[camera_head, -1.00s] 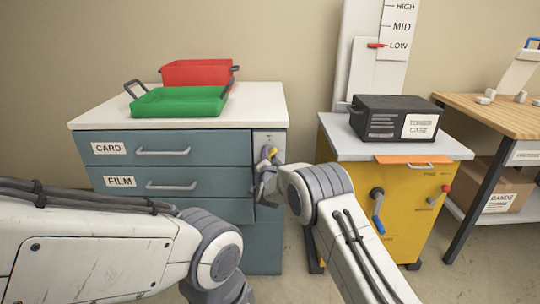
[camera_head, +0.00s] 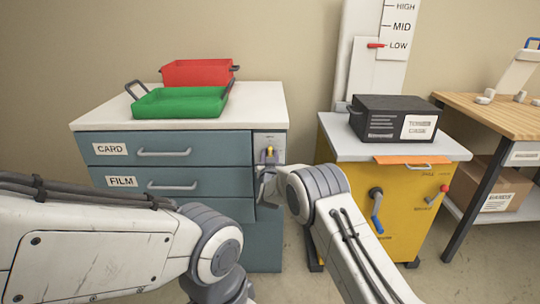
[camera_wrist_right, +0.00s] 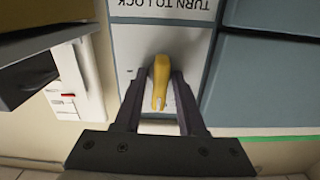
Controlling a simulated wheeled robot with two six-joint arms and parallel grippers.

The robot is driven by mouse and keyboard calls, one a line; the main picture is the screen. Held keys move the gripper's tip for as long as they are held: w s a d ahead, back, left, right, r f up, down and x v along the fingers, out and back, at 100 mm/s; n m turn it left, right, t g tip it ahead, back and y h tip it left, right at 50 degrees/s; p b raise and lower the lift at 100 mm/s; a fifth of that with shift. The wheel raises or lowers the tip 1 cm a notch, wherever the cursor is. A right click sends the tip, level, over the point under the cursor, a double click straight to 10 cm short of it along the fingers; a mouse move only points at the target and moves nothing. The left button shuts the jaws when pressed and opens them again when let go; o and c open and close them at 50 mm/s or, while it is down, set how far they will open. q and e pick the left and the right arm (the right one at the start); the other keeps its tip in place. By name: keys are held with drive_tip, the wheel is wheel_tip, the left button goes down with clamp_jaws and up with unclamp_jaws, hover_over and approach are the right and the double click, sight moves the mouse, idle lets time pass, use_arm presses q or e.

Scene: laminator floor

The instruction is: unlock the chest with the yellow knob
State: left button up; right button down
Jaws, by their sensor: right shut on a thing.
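The chest is a blue-grey drawer cabinet (camera_head: 265,240) with a white top. The yellow knob (camera_head: 270,151) sits on a pale lock panel at the right of its front. My right gripper (camera_head: 269,158) is at the panel, shut on the knob. In the right wrist view the yellow knob (camera_wrist_right: 160,82) stands lengthwise between the two dark fingers of the right gripper (camera_wrist_right: 161,90). Inverted lettering beyond it reads "TURN TO LOCK". My left gripper is out of view; only its arm shows at the lower left.
Drawers (camera_head: 160,152) labelled CARD and FILM have bar handles. A green tray (camera_head: 180,103) and a red tray (camera_head: 197,72) stand on top. A yellow cabinet (camera_head: 400,220) with a black case (camera_head: 390,118) is to the right, beyond a gap. A wooden bench (camera_head: 500,115) stands farther right.

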drive_tip(key=shift+f+n, duration=0.15)
drive_tip(key=shift+n, duration=0.25)
drive_tip(key=c, duration=0.8)
unclamp_jaws()
drive_tip(key=shift+s, duration=0.1)
drive_tip(key=s+p, duration=0.1)
drive_tip(key=s, duration=0.9)
drive_tip(key=shift+s+p, duration=0.15)
drive_tip(key=shift+p, duration=0.15)
